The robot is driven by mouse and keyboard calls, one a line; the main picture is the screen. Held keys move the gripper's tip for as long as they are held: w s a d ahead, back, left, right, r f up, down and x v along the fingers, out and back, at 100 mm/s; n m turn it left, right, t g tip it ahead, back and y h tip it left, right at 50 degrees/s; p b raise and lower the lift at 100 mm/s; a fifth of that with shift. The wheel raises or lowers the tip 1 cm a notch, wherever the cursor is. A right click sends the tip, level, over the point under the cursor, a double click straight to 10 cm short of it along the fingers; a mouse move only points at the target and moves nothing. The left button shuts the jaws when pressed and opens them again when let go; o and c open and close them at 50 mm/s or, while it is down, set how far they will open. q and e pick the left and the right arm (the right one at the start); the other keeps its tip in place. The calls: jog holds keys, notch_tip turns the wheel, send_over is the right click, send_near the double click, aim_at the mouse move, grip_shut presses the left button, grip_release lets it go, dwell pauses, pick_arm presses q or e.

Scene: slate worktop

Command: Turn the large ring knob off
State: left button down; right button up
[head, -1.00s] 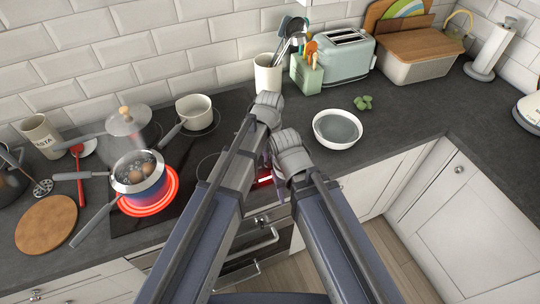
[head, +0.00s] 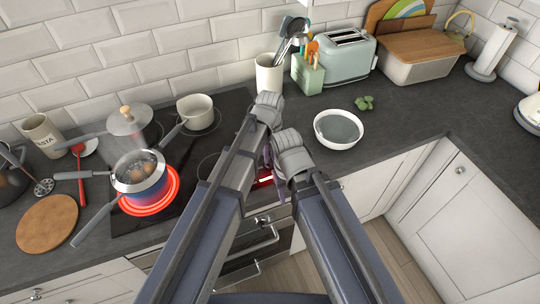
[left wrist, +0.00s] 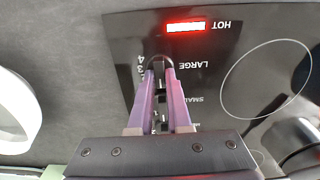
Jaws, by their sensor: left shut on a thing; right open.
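The large ring knob (left wrist: 158,60) is a small dark knob beside the word LARGE on the black hob panel in the left wrist view. My left gripper (left wrist: 160,70) has its purple fingers shut on it. In the head view, that gripper (head: 267,157) is over the hob's right end, and the arms hide the knob. My right gripper (head: 291,158) is open beside it, its fingers mostly hidden. A ring (head: 175,186) glows red under a pot (head: 140,175) with brown eggs. The HOT light (left wrist: 186,27) is lit red.
A saucepan (head: 194,110) and a lidded pan (head: 128,121) stand at the back of the hob (head: 180,160). A white bowl (head: 338,130) is right of my grippers. A utensil pot (head: 268,75) and a toaster (head: 340,57) stand behind. The right counter is mostly clear.

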dwell(0.3)
pick_arm(q)
jog(key=c, duration=0.9)
grip_release()
jog(key=shift+o, duration=0.2)
jog(key=shift+r, duration=0.15)
notch_tip(320, 180, up, 8)
jog(key=p, duration=0.8)
jog(key=shift+f, duration=0.2)
